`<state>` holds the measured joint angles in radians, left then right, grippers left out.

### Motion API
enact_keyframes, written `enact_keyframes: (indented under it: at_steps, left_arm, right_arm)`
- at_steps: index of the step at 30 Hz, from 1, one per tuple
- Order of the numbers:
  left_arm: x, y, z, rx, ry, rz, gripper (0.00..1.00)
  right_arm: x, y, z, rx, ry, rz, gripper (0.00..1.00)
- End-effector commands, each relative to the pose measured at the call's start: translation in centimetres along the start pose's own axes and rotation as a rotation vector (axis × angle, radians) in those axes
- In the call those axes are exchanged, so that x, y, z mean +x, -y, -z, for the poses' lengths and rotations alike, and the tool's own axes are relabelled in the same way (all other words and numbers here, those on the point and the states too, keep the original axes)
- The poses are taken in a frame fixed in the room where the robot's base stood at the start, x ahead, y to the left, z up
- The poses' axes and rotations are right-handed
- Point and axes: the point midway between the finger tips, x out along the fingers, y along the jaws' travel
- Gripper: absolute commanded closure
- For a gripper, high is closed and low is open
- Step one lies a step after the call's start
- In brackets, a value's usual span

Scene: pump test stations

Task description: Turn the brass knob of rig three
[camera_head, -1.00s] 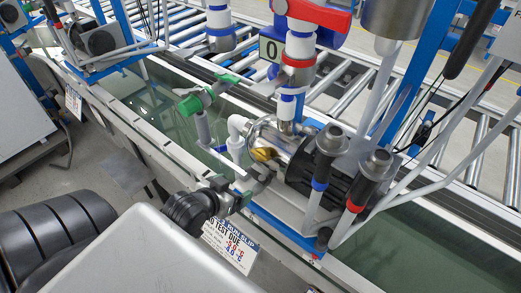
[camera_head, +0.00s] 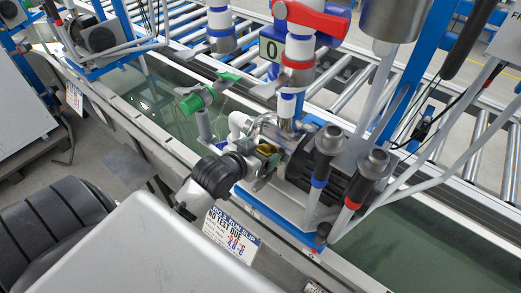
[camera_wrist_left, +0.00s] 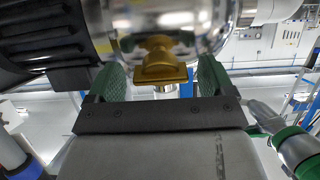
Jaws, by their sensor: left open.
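The brass knob (camera_wrist_left: 160,62) sits on the underside of a shiny metal pump body (camera_wrist_left: 205,28) in the left wrist view. It shows between my two green-padded fingers, with a gap on either side. In the head view the knob (camera_head: 266,149) is partly hidden by my left gripper (camera_head: 265,162). That gripper is open and reaches up to the knob at the front of the pump. My right gripper does not show.
A green-handled valve (camera_head: 197,99) stands left of the pump. A red-handled valve (camera_head: 310,20) rises above it. Grey pipes with blue and red bands stand to the right. A white run slip (camera_head: 232,232) hangs on the trough's front edge.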

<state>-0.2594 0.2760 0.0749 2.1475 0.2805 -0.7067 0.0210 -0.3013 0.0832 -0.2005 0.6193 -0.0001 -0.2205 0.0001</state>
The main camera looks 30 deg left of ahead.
Motion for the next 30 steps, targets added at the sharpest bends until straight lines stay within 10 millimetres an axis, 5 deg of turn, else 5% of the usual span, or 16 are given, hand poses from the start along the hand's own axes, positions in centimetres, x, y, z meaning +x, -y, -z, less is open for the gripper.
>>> enact_keyframes:
  at_steps: [10, 20, 30]
  left_arm:
    - [0.5, 0.0, 0.0, 0.0, 0.0, 0.0, 0.17]
    - [0.5, 0.0, 0.0, 0.0, 0.001, 0.0, 0.66]
    - [0.4, 0.0, 0.2, -0.053, 0.003, 0.007, 0.66]
  right_arm:
    - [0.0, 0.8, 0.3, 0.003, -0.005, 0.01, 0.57]
    - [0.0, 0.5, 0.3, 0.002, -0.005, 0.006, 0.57]
    - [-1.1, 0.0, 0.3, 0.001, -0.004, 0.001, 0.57]
